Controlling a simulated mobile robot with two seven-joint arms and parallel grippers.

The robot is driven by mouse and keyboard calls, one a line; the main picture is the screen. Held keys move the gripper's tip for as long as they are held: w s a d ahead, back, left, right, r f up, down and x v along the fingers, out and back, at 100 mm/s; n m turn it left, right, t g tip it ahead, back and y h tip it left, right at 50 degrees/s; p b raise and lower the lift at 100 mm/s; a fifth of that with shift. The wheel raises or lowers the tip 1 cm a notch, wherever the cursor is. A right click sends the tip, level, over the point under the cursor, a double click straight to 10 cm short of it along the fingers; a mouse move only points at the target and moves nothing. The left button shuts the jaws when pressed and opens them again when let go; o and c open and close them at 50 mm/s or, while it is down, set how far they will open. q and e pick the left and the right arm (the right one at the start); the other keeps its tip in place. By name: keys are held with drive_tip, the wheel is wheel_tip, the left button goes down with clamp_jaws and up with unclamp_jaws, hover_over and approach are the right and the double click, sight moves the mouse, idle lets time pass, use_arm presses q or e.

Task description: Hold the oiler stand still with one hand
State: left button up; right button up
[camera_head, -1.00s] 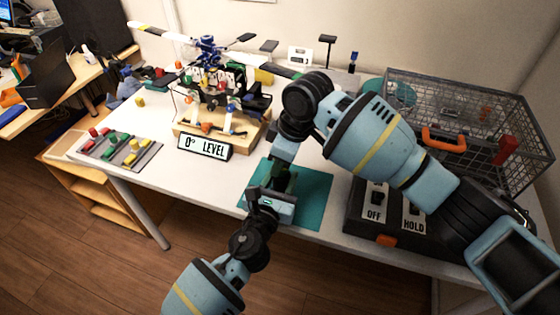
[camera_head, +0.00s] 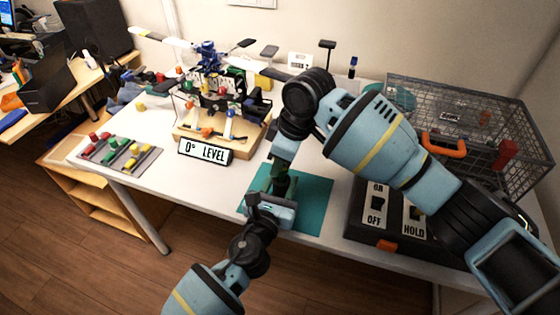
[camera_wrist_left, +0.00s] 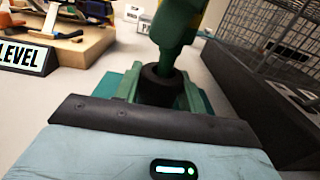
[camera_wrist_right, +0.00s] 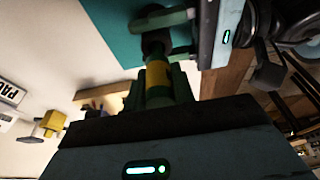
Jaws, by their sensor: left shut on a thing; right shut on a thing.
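The left gripper is shut on the stand, low over the teal mat (camera_head: 312,203). The green oiler (camera_wrist_left: 180,25) is above the stand, its narrow end at the socket; how deep it sits I cannot tell. My right gripper (camera_head: 283,163) is shut on the oiler from above. In the head view the grippers hide most of both things.
A black switch box (camera_head: 359,225) stands right of the mat, under my right arm. A wire basket (camera_head: 480,125) is behind it. A model helicopter on a wooden base (camera_head: 243,148), a "0° LEVEL" sign (camera_head: 205,151) and a grey parts tray (camera_head: 145,160) are to the left.

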use_arm(q)
drive_tip(key=shift+f, duration=0.15)
use_arm(e)
drive_tip(key=shift+r, duration=0.25)
drive_tip(key=shift+r, duration=1.9)
use_arm(q)
drive_tip(key=o, duration=1.1)
drive_tip(key=shift+s, duration=0.1)
drive_tip(key=v, duration=1.2)
drive_tip(key=shift+a, duration=0.1)
